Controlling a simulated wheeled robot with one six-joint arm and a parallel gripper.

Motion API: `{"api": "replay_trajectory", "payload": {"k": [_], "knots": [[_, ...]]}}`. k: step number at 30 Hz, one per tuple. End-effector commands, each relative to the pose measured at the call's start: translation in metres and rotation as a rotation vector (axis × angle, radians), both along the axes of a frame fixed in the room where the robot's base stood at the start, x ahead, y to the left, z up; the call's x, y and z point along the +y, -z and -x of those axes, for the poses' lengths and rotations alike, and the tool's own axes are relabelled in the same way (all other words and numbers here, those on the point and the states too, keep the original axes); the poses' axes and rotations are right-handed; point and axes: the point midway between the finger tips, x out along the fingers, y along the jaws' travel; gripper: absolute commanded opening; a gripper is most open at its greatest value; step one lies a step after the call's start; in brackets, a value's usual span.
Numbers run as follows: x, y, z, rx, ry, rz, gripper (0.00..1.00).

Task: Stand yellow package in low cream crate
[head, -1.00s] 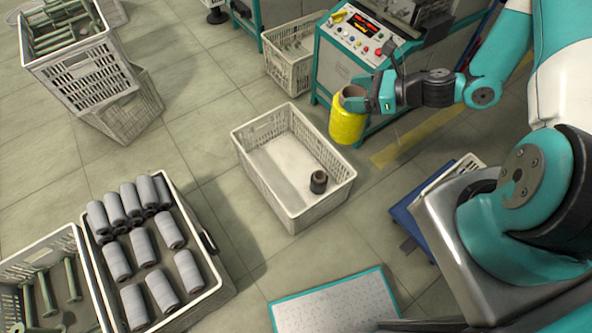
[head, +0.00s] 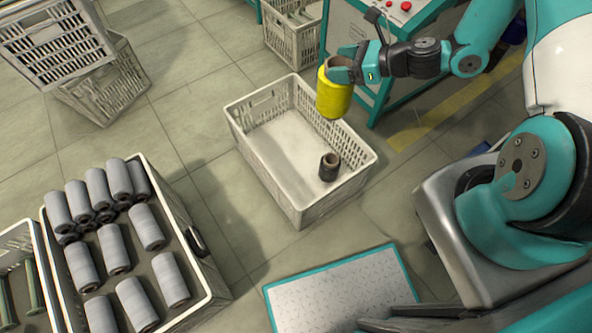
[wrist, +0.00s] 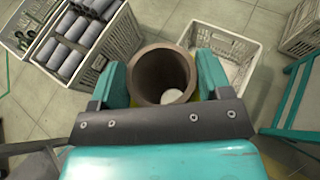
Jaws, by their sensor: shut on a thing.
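The yellow package (head: 334,97) is a yellow wound bobbin on a brown tube, held upright. My gripper (head: 355,67) is shut on the brown tube at its top. In the wrist view the tube's open end (wrist: 162,75) sits between both fingers of my gripper (wrist: 163,80), and only a little yellow shows below. The low cream crate (head: 247,150) stands on the floor below and left of the package. The package appears above the crate's far right wall, overlapping it in the head view. A short dark tube (head: 329,167) stands inside the crate near its right corner.
A crate of grey bobbins (head: 205,262) stands at lower left. Stacked crates (head: 120,85) are at upper left. A teal-edged white platform (head: 340,292) lies in front. A machine (head: 385,90) and another crate (head: 290,45) stand behind. Most of the low crate's floor is bare.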

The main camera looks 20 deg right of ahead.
Motion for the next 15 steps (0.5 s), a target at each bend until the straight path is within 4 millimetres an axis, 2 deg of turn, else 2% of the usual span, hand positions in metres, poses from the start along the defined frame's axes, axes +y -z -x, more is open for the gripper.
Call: {"api": "replay_trajectory", "payload": {"k": [1, 15], "knots": [[0.003, 0.036, -0.004, -0.004, 0.002, 0.000, 0.22], [0.032, 0.180, -0.029, -0.004, 0.033, 0.000, 0.22]]}}
